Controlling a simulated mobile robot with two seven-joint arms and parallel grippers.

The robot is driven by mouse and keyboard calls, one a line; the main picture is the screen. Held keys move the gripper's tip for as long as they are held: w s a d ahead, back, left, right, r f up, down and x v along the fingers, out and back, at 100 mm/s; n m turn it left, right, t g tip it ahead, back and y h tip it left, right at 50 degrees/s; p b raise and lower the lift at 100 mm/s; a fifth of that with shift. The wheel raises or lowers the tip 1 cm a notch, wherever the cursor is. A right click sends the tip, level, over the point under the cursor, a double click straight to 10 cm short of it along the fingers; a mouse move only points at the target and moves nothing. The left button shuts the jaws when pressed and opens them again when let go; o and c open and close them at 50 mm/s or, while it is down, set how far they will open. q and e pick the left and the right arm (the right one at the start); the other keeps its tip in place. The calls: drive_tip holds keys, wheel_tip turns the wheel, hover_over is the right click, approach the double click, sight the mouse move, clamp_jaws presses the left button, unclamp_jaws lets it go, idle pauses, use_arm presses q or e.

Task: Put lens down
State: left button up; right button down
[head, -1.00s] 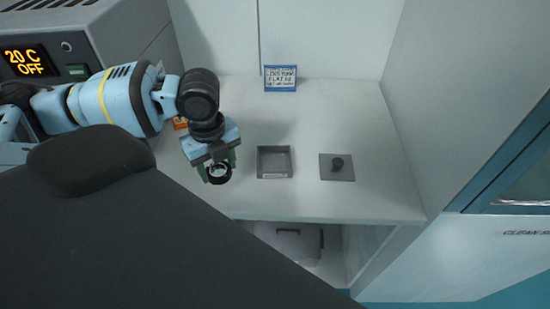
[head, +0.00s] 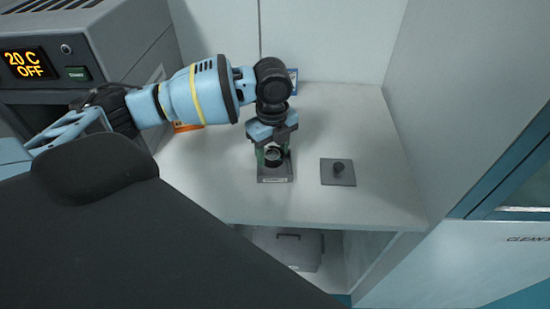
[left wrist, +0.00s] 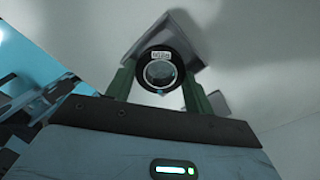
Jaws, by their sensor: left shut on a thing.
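The lens (head: 273,156) is a small black ring with clear glass. My left gripper (head: 273,150) is shut on it and points down over the grey square tray (head: 276,180). In the left wrist view the lens (left wrist: 160,72) sits between the two green fingers of my left gripper (left wrist: 160,84), with a small white label on its rim. The tray (left wrist: 192,37) shows behind it there. I cannot tell whether the lens touches the tray floor. My right gripper is not in view.
An oven-like unit (head: 60,62) reading 20 C OFF stands at left. A blue-framed sign at the back is partly hidden by my arm. The white tabletop (head: 375,140) is clear at right.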

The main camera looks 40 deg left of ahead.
sight(275, 154)
use_arm(q)
drive_tip(key=shift+w+d+f, duration=0.15)
drive_tip(key=shift+w+f, duration=0.05)
drive_tip(key=shift+w, duration=0.1)
drive_tip(key=shift+f, duration=1.6)
drive_tip(key=shift+f, duration=0.1)
drive_tip(key=o, duration=0.7)
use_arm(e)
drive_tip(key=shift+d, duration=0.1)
use_arm(q)
wheel_tip(275, 154, up, 12)
drive_tip(key=shift+r+p, duration=0.15)
drive_tip(key=shift+p, duration=0.3)
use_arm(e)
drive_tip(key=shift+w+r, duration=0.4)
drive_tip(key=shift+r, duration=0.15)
